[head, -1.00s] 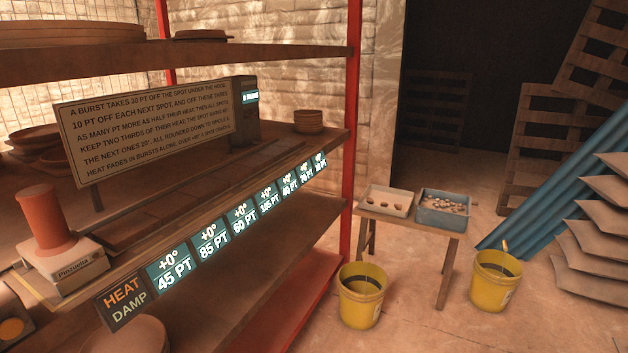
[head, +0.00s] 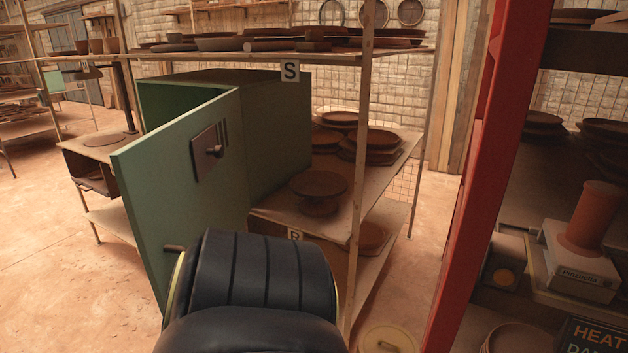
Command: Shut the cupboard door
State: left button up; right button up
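The green cupboard (head: 280,125) stands on the shelf rack at the left middle. Its door (head: 165,185) is swung open toward me, with a gap showing into the dark green inside at its upper left. A dark plate with a knob (head: 214,150) is on the door's face. A black, ribbed link of one of my arms covers the lower middle, in front of the door's lower right part. Neither gripper shows; whether one is hidden behind that link, I cannot tell.
A red post (head: 468,200) and another rack are at the right. A lidded bucket (head: 388,339) is low in the middle. Open floor (head: 50,250) lies left of the door.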

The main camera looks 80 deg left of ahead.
aim_at(166, 208)
jog(key=u, duration=3.2)
jog(key=i, duration=1)
jog(key=u, duration=1.15)
jog(key=k, duration=0.7)
jog(key=z, duration=0.25)
